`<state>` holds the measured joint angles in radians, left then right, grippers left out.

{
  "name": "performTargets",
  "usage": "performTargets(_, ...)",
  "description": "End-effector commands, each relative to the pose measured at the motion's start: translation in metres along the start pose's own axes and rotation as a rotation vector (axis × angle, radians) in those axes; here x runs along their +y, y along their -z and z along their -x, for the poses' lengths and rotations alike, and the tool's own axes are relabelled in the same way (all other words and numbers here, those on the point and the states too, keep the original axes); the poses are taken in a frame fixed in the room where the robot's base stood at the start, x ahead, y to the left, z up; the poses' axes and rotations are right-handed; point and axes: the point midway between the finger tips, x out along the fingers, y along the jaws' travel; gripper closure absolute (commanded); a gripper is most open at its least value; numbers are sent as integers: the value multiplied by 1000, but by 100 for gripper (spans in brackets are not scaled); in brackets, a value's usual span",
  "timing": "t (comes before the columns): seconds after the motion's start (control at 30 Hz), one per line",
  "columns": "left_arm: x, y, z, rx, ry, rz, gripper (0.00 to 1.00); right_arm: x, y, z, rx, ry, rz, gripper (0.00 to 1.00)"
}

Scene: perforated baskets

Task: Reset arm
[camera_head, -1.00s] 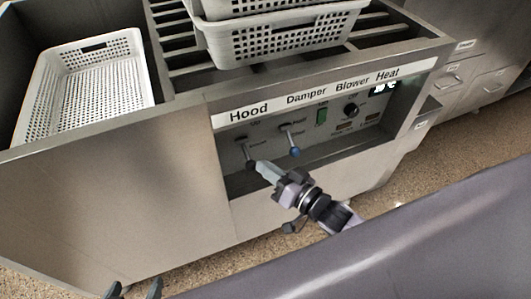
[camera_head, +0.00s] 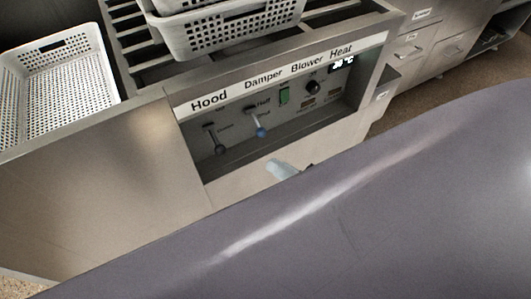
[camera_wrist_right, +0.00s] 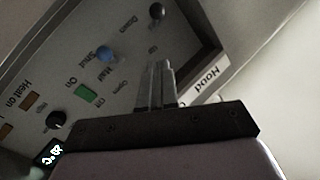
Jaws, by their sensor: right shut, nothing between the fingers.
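My right gripper (camera_head: 282,168) shows only by its pale fingers, in front of the lower edge of the control panel (camera_head: 188,155). My own large grey-purple arm part hides the rest. In the right wrist view its fingers (camera_wrist_right: 157,85) are together with nothing between them, pointing towards the panel and apart from the levers. The Hood lever (camera_head: 217,143) has a dark knob, and the Damper lever (camera_head: 260,131) has a blue knob. In the wrist view the blue knob (camera_wrist_right: 105,54) is left of the fingers and a dark knob (camera_wrist_right: 157,12) is beyond them. My left gripper is out of view.
A white perforated basket (camera_head: 105,75) sits in the left bay. Stacked white baskets (camera_head: 235,30) stand on the slatted top. The panel has a green switch (camera_head: 284,96), a round knob (camera_head: 312,87) and a lit display (camera_head: 343,64). Drawers (camera_head: 415,45) stand right.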

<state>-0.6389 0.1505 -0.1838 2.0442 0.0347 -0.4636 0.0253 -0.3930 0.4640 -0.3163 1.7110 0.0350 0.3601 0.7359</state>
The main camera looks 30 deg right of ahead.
Motion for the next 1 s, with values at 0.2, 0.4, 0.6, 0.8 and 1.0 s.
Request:
performTargets(0.2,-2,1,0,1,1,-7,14,0,0,8,0,0,-1,100)
performTargets(0.4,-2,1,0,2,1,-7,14,0,0,8,0,0,0,100)
performTargets(0.6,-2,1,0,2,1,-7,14,0,0,8,0,0,0,100)
performTargets(0.8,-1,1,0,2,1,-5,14,-2,-5,8,-17,-30,18,100)
performTargets(1.0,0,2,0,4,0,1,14,-7,-27,14,-154,-189,138,100)
